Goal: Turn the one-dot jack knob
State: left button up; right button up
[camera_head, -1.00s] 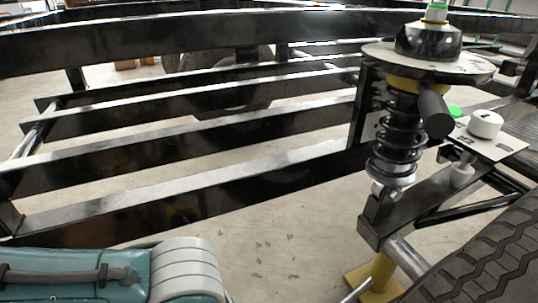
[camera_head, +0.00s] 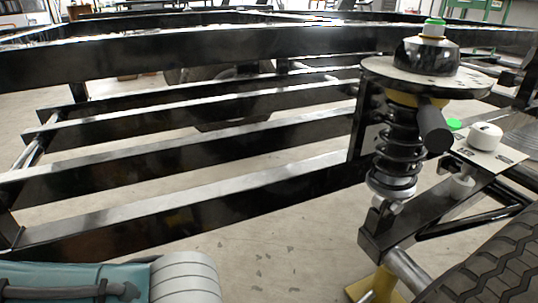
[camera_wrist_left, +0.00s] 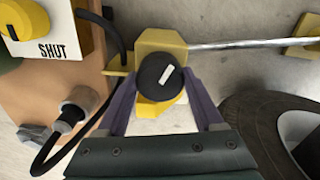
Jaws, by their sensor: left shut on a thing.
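In the left wrist view a round black knob (camera_wrist_left: 160,78) with a white bar mark sits on the yellow jack (camera_wrist_left: 158,42). No dot marking can be made out on it. My left gripper (camera_wrist_left: 160,82) has its two purple fingers on either side of the knob and is shut on it. In the head view part of a yellow stand (camera_head: 378,284) shows at the bottom, below the suspension arm. My left gripper's fingers are outside the head view. My right gripper is in neither view.
The coil spring (camera_head: 402,145) stands under a round plate (camera_head: 385,66), beside the black frame rails (camera_head: 200,215). A tyre (camera_head: 490,262) fills the lower right. In the wrist view a yellow knob on a "SHUT" panel (camera_wrist_left: 50,49), a black cable (camera_wrist_left: 62,150) and a metal rod (camera_wrist_left: 240,44) lie close by.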

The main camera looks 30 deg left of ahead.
pick_arm(q)
jog(key=n+p, duration=0.2)
jog(key=shift+r+n+p, duration=0.2)
jog(key=shift+n+p, duration=0.15)
jog(key=shift+n, duration=0.05)
jog(key=n+p, duration=0.2)
jog(key=n, duration=0.1)
jog(key=n+p, duration=0.1)
jog(key=n, duration=0.4)
jog(key=shift+f+p, duration=0.1)
jog(key=shift+p, duration=0.3)
jog(key=n+p, duration=0.1)
jog(key=n, duration=0.4)
jog(key=shift+n, duration=0.3)
jog(key=n+p, duration=0.1)
jog(key=n, duration=0.4)
jog(key=shift+f, duration=0.1)
jog(key=n, duration=0.5)
jog(key=shift+n, duration=0.4)
jog(key=n, duration=1)
jog(key=shift+a, duration=0.1)
